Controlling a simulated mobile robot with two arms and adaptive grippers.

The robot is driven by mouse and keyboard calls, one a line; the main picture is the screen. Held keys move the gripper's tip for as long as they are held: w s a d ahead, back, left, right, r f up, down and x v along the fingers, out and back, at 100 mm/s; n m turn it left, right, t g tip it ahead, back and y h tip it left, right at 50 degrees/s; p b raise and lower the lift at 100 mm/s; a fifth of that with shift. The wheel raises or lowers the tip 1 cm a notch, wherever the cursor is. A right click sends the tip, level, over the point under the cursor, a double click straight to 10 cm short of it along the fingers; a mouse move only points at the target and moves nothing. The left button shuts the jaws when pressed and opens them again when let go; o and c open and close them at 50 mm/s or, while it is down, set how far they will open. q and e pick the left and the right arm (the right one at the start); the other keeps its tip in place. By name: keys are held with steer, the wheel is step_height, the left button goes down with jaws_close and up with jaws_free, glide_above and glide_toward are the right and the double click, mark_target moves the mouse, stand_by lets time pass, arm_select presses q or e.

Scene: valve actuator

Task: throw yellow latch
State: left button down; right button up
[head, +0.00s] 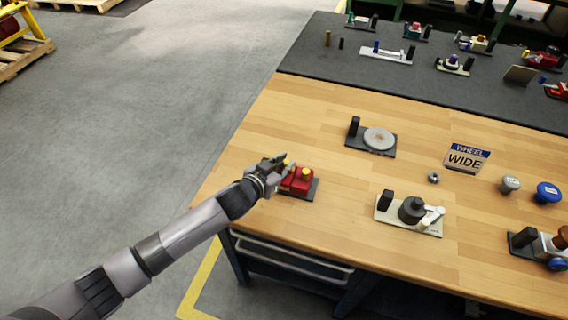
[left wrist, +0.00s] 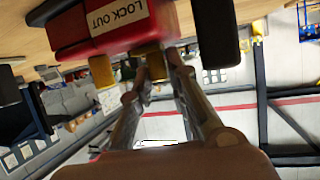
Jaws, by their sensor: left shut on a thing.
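The red lockout device (head: 297,182) sits on a dark base at the near left edge of the wooden bench. In the left wrist view its red body (left wrist: 90,25) carries a white "LOCK OUT" label. A yellow latch (left wrist: 153,64) sticks out from it, between my left fingers. Another yellow piece (left wrist: 102,70) shows beside it; in the head view a yellow knob (head: 306,173) stands on top. My left gripper (head: 281,162) is at the device's left side, shut on the yellow latch, which the fingers partly hide. My right gripper is not in view.
A round grey plate device (head: 379,139), a "WHEEL WIDE" sign (head: 467,158) and a black-knobbed device with a white lever (head: 411,212) stand to the right. A dark mat (head: 370,75) with several devices lies behind. Bare wood surrounds the red device's right side.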

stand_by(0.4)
arm_select(q)
steer(key=shift+s+d, duration=0.2)
steer(key=shift+d, duration=0.3)
steer(key=shift+s+d, duration=0.15)
steer(key=shift+d, duration=0.3)
steer(key=c, duration=1.9)
jaws_free()
steer(key=shift+o, duration=0.3)
steer(key=shift+w+a, duration=0.1)
steer(key=v, duration=1.2)
